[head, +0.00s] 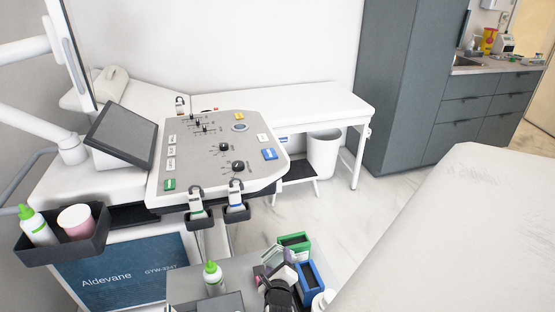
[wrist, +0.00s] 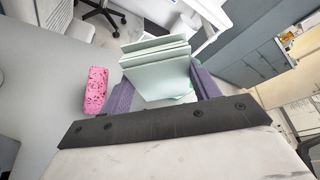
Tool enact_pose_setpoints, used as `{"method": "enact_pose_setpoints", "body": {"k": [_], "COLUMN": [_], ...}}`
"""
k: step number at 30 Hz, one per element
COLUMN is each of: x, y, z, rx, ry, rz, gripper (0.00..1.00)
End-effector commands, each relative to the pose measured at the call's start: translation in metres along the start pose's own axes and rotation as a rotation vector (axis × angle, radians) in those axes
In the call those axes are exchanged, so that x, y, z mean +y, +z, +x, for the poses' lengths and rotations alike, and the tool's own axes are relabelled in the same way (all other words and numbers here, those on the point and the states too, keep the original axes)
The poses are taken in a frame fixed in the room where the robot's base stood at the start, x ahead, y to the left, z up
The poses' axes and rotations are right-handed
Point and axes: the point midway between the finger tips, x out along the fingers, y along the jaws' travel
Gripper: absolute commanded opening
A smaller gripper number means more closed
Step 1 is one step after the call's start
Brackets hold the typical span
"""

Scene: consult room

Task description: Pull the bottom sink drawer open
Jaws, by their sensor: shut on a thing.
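The sink cabinet (head: 440,145) stands at the upper right of the head view, with dark grey drawer fronts under a pale counter. The bottom sink drawer (head: 452,139) looks shut, low in the left column below the sink (head: 467,61). Grey cabinet fronts (wrist: 262,66) also show at the right of the wrist view; I cannot tell which drawer is which there. My gripper (wrist: 162,88) has purple fingers, shut on a pale green stack of slabs (wrist: 165,70). The cabinet is well apart from it.
A console cart (head: 205,150) and a white couch (head: 300,100) stand left of the cabinet. A white bin (head: 323,150) stands by the couch. A large white surface (head: 460,230) fills the lower right. Pale floor (head: 385,200) lies clear between. A pink case (wrist: 96,90) shows in the wrist view.

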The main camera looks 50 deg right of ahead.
Motion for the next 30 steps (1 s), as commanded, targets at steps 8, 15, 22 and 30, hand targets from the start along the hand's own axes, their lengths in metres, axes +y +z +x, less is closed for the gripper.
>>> {"method": "enact_pose_setpoints", "body": {"k": [8, 15, 22, 30], "x": [0.026, 0.032, 0.034, 0.033], "y": [-0.024, -0.03, -0.032, -0.031], "z": [0.01, 0.012, 0.013, 0.013], "rx": [0.001, 0.001, 0.001, 0.0], "ry": [0.002, -0.001, 0.0, 0.0], "rz": [0.001, 0.0, 0.0, 0.0], "gripper": [0.39, 0.39, 0.39, 0.7]}}
